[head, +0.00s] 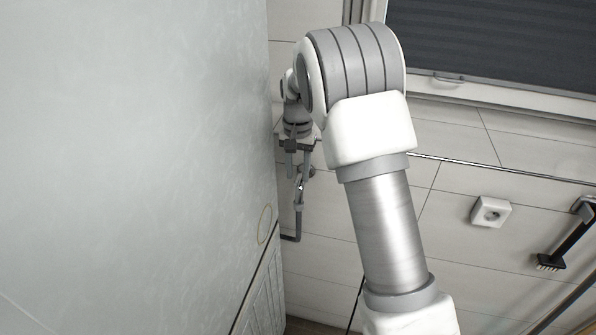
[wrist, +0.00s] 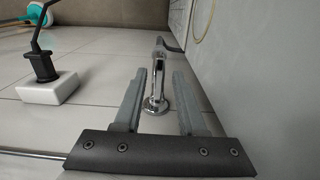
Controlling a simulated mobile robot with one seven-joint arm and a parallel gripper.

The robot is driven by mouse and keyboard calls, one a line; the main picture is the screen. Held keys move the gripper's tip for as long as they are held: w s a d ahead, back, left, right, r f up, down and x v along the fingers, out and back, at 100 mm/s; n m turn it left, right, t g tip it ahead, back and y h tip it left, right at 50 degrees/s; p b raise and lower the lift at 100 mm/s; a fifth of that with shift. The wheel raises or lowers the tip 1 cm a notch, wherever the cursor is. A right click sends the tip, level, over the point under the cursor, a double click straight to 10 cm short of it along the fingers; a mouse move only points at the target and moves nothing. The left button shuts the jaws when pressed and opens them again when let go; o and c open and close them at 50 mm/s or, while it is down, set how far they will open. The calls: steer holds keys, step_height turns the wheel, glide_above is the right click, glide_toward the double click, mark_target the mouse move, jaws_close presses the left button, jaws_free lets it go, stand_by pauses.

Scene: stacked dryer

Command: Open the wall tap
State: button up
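The wall tap is a small chrome fitting with a round flange on the tiled wall. In the wrist view the tap (wrist: 157,88) stands upright in the picture, between the two fingers of my gripper (wrist: 160,76). The gripper is open, and I cannot tell whether either finger touches the tap. In the head view the tap (head: 299,188) is small, just below the fingertips of my gripper (head: 298,170). A dark grey pipe runs from it toward the large panel. The tap's handle is not clear in either view.
A large pale panel (head: 130,150) stands close beside the gripper and tap; it also fills the right of the wrist view (wrist: 265,70). A white socket (head: 491,212) is on the wall to the right. A white block with a black plug (wrist: 52,88) shows in the wrist view.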

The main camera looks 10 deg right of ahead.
mark_target(299, 178)
stand_by(0.3)
step_height(299, 178, up, 17)
steer(key=shift+r, duration=0.2)
stand_by(0.4)
steer(key=s+d+r+n+t, duration=0.1)
steer(key=s+d+r+t, duration=0.15)
steer(key=s, duration=0.65)
steer(key=s+d+r+n+t, duration=0.15)
steer(key=s+r, duration=0.25)
steer(key=s, duration=0.4)
steer(key=s+d+f+n, duration=0.1)
steer(key=s+f, duration=0.2)
steer(key=s, duration=0.4)
steer(key=s+f+n+t, duration=0.1)
steer(key=s+f, duration=0.3)
steer(key=s, duration=0.4)
steer(key=shift+s+d+t, duration=0.2)
steer(key=shift+d+t, duration=0.1)
steer(key=shift+d, duration=0.1)
